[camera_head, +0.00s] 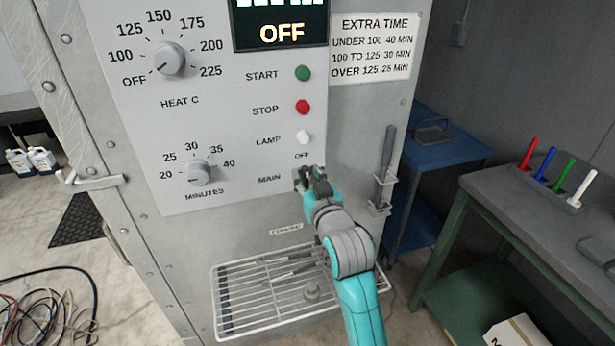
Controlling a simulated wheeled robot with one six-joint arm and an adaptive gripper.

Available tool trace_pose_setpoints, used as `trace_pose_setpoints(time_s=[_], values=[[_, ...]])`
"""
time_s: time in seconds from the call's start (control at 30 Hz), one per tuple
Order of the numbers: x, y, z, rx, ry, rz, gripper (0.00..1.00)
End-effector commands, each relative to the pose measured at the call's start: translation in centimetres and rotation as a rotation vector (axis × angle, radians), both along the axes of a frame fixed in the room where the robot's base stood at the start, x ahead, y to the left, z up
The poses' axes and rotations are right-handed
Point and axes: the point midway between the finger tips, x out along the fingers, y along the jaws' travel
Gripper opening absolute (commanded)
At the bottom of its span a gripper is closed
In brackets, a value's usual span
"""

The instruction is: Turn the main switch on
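The grey control panel (228,120) fills the middle of the head view. Its MAIN label (269,180) is low on the panel, with an OFF mark (302,155) up and to the right of it. My gripper (303,177) is at the main switch's place, just right of the MAIN label and below the OFF mark. It covers the switch, so the switch's position is hidden. I cannot tell whether the fingers touch the switch or how far apart they are.
Green START (303,73), red STOP (303,107) and white LAMP (303,137) buttons sit above my gripper. A heat dial (169,60) and a minutes dial (199,173) are to the left. A wire rack (235,310) juts out below. A dark-handled tool (386,160) hangs at the right.

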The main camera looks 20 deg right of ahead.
Motion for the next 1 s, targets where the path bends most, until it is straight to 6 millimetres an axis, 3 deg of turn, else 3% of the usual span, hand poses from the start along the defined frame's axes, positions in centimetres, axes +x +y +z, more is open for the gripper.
trace_pose_setpoints(time_s=[0.2,0.33,0.37,0.73,1.0], values=[[0.0,0.0,-0.01,0.0,0.0,0.0,0.35],[0.0,0.0,-0.01,0.0,0.0,0.0,0.03],[-0.01,0.0,-0.02,0.0,0.0,0.0,0.0],[-0.01,-0.04,-0.02,0.023,0.0,0.0,0.0],[-0.02,-0.25,-0.05,0.16,0.001,0.0,0.0]])
